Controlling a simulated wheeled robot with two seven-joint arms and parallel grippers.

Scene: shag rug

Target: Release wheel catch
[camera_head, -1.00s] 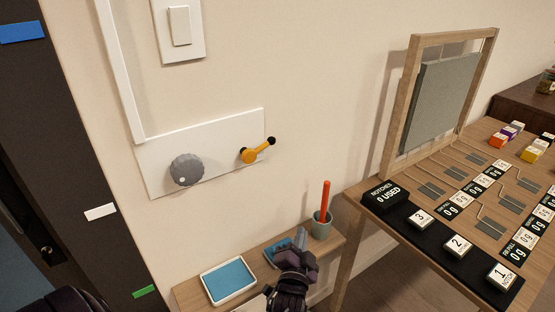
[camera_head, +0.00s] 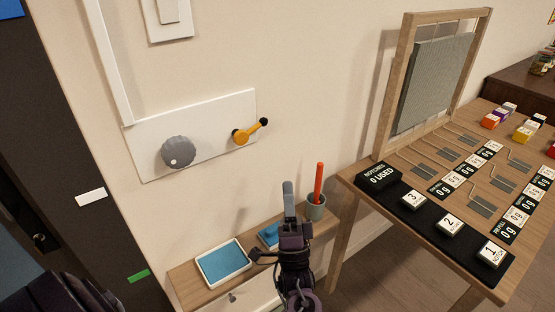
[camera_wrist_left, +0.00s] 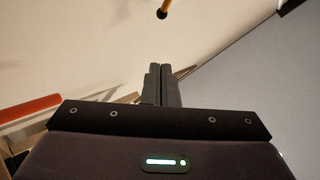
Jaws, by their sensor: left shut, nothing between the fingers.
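A white wall plate (camera_head: 208,128) carries a round grey knob (camera_head: 178,151) on its left and a yellow lever (camera_head: 246,134) with a black ball end on its right. The lever tilts up to the right. My left gripper (camera_head: 288,188) points upward, below and right of the lever, apart from it. Its fingers are together and empty. In the left wrist view the closed fingers (camera_wrist_left: 162,72) point toward the wall, and the lever's black-tipped end (camera_wrist_left: 163,10) shows at the top edge. My right gripper is not in view.
A small shelf below holds a blue-lined tray (camera_head: 223,264), a blue item (camera_head: 269,235) and a grey cup (camera_head: 316,208) with an orange stick (camera_head: 319,178), close right of my gripper. A wooden table (camera_head: 345,172) with numbered blocks stands right. The wall between gripper and lever is clear.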

